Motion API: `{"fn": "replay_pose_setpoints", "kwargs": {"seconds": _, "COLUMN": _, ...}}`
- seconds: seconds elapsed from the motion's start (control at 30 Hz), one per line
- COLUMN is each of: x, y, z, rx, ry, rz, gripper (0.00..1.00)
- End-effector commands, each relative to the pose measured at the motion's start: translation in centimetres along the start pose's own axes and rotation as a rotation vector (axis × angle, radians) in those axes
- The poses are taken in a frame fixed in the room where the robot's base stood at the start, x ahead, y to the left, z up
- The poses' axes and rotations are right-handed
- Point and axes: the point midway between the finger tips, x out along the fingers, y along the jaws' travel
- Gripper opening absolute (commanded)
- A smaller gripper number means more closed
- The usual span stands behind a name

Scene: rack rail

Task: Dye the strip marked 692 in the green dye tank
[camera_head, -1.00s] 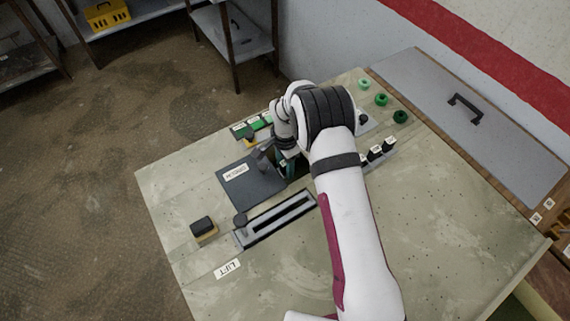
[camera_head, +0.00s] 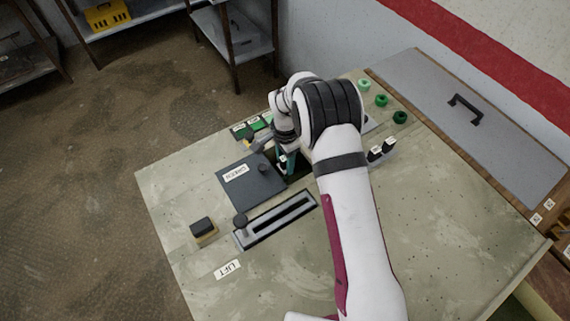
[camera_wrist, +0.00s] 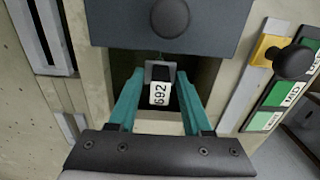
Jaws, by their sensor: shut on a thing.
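The strip marked 692 (camera_wrist: 160,93) shows in the wrist view as a dark top with a white label. My gripper (camera_wrist: 160,100) is shut on it, with a teal finger on each side. The strip hangs over a dark rectangular opening (camera_wrist: 205,75) in the bench; its lower end and depth are hidden. In the head view my gripper (camera_head: 286,160) is beside the dark lid (camera_head: 245,192), largely hidden by my arm. The wrist view shows this lid (camera_wrist: 120,25) and its round knob close to the strip. I cannot tell which dye is in the opening.
A green-shade scale (camera_wrist: 275,100) with a black knob on a yellow slider (camera_wrist: 268,48) lies to the right. A slotted rail (camera_head: 278,219), a black block (camera_head: 202,225) and a LIFT label (camera_head: 228,269) are nearer. Other strips (camera_head: 389,146) and green rings (camera_head: 381,100) stand right of my arm.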

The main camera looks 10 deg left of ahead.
Motion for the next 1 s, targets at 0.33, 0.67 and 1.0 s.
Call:
{"fn": "replay_pose_setpoints", "kwargs": {"seconds": 0.33, "x": -6.0, "y": -0.1, "z": 0.0, "rx": 0.0, "ry": 0.001, "rz": -0.003, "gripper": 0.09}}
{"fn": "replay_pose_setpoints", "kwargs": {"seconds": 0.67, "x": -11.5, "y": -0.1, "z": 0.0, "rx": 0.0, "ry": 0.0, "rz": -0.003, "gripper": 0.09}}
{"fn": "replay_pose_setpoints", "kwargs": {"seconds": 1.0, "x": -15.0, "y": 0.0, "z": 0.0, "rx": 0.0, "ry": 0.0, "rz": 0.0, "gripper": 0.09}}
